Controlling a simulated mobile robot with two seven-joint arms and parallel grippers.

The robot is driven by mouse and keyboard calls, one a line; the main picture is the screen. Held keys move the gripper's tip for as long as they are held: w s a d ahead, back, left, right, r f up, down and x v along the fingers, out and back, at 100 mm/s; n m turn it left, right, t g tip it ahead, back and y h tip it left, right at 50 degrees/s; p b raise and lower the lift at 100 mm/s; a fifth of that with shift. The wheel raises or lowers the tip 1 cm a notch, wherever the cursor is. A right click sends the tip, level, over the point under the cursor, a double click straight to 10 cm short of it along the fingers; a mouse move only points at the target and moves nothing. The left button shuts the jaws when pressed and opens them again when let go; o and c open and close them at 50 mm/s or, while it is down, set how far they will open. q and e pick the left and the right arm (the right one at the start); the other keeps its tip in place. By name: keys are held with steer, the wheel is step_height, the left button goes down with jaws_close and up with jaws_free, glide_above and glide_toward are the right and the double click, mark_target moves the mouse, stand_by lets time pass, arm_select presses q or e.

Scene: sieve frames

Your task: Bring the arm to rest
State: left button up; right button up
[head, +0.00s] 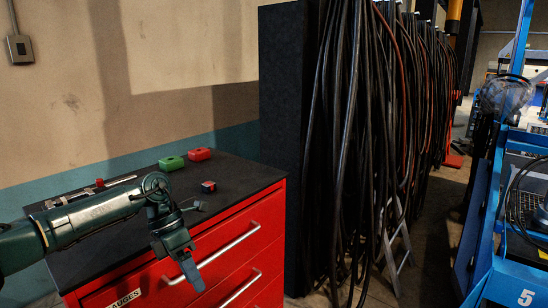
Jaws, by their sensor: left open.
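My left arm comes in from the left edge, and its dark green gripper (192,265) hangs in front of the red drawer cabinet (246,238), angled downward. The gripper is open, with nothing seen between its fingers. It is at the cabinet's front, apart from the blocks on the dark top. My right gripper is not in view.
On the cabinet top are a green block (171,163), a red block (199,154) and a small dark-and-red cube (208,187). Small parts lie partly behind my arm. Black cables (345,150) hang right of the cabinet. A blue cart (487,250) stands at far right.

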arm_select(q)
steer(key=s+d+f+n+t+h, duration=0.2)
steer(key=s+d+n+t+h, duration=0.25)
steer(key=d+n+h, duration=0.55)
steer(key=s+d+f+n+t+h, duration=0.1)
steer(key=s+d+n+t+h, duration=0.3)
steer(key=d, duration=0.9)
steer(key=s+a+f+n+t+y, duration=0.1)
steer(key=a+f+n+t+y, duration=0.8)
steer(key=n, duration=1)
steer(key=s+a+f+n+g+y, duration=0.4)
steer(key=s+a+f+n+y, duration=0.2)
steer(key=s+a+f+n, duration=0.4)
steer(key=s+a+f, duration=0.2)
steer(key=s+f, duration=0.2)
steer(key=shift+s+n+g+y, duration=0.35)
steer(key=shift+n+y, duration=0.05)
